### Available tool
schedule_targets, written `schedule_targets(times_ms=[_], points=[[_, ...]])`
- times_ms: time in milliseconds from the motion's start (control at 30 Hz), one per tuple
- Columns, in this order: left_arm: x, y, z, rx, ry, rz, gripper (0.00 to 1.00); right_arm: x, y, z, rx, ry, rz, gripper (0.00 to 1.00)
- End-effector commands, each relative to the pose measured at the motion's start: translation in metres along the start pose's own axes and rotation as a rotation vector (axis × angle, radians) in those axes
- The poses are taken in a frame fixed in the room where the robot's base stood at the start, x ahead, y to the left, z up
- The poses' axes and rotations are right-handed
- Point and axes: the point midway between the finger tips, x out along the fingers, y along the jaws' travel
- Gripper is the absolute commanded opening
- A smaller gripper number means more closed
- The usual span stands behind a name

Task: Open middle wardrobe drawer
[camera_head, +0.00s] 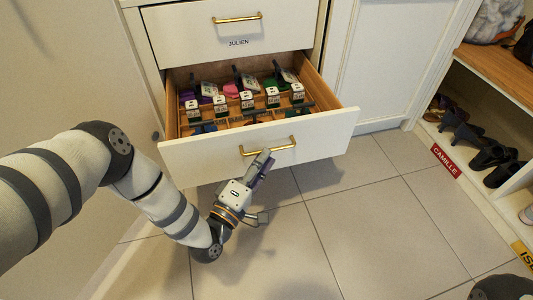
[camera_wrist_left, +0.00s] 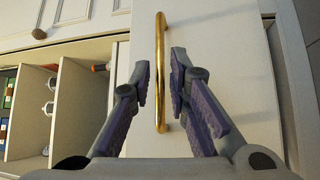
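The middle wardrobe drawer (camera_head: 300,143) is white and stands pulled out, with its inside showing in the head view. Its brass bar handle (camera_head: 282,147) is on the front panel. The handle also runs upright through the wrist view (camera_wrist_left: 160,80). My left gripper (camera_head: 264,163) is at the handle, in front of the drawer. In the wrist view its two purple-padded fingers (camera_wrist_left: 160,80) lie on either side of the bar, with a visible gap on each side, so it looks open. My right gripper is not in view.
A closed drawer labelled JULIEN (camera_head: 235,32) is above. Wooden compartments inside the open drawer hold several small labelled items (camera_head: 245,100). A shoe shelf (camera_head: 500,75) with dark shoes (camera_head: 490,152) stands at the right. The tiled floor (camera_head: 365,220) before the drawer is clear.

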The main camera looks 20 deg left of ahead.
Motion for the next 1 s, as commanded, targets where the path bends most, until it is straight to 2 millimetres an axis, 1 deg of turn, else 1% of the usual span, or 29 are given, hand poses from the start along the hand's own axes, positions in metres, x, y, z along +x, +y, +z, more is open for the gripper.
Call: schedule_targets(times_ms=[33, 100, 200, 300, 400, 533, 867, 900, 933, 967, 1000], points=[[-0.014, -0.002, 0.000, -0.001, -0.001, -0.006, 0.17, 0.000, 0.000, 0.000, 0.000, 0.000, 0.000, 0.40], [-0.035, -0.001, 0.000, -0.001, 0.000, -0.006, 0.17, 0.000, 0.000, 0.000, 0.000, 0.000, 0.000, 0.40], [-0.061, -0.001, 0.000, 0.000, -0.001, -0.006, 0.17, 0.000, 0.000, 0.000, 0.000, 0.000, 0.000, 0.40], [-0.081, -0.001, 0.000, 0.000, 0.000, -0.005, 0.17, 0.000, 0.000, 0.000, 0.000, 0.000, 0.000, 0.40], [-0.093, -0.001, 0.000, 0.001, 0.000, -0.003, 0.17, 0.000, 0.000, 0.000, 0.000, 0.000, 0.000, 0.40], [-0.099, 0.000, 0.000, 0.001, 0.001, -0.001, 0.17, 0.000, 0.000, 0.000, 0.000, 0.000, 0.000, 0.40], [-0.098, 0.000, 0.000, 0.001, 0.000, -0.001, 0.17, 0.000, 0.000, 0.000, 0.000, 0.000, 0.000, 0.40], [-0.098, 0.002, -0.001, 0.001, 0.000, 0.001, 0.17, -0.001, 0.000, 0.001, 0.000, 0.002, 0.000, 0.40], [-0.096, 0.009, -0.002, 0.002, 0.001, 0.006, 0.17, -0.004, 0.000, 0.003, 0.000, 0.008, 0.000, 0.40], [-0.094, 0.020, -0.003, 0.004, 0.002, 0.015, 0.17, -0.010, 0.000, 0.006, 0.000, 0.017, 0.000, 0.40], [-0.088, 0.043, -0.007, 0.008, 0.004, 0.033, 0.17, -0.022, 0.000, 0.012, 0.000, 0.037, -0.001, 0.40]])
